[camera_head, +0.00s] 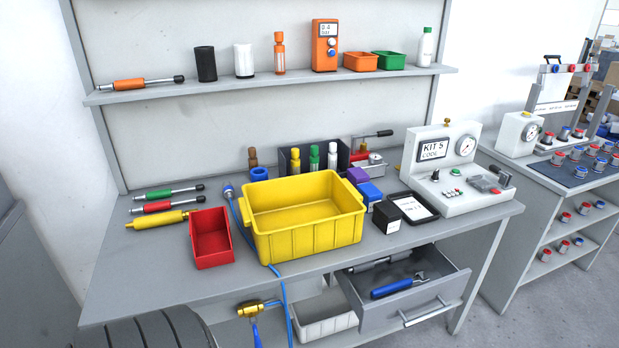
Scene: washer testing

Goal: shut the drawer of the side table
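The grey drawer (380,320) under the right part of the grey workbench (150,265) is pulled out toward me. Its front has a silver bar handle (432,312). An adjustable wrench with a blue handle (392,288) lies inside, and a dark cylindrical tool (380,263) lies near the back of the drawer. The rear of the drawer is hidden under the bench top. Neither of my grippers is in view.
A white bin (322,315) stands left of the drawer under the bench. A blue hose (283,290) and a brass valve (250,308) hang at the bench's front edge. A yellow crate (310,235) and red bin (211,240) stand on top. The floor right of the drawer looks clear.

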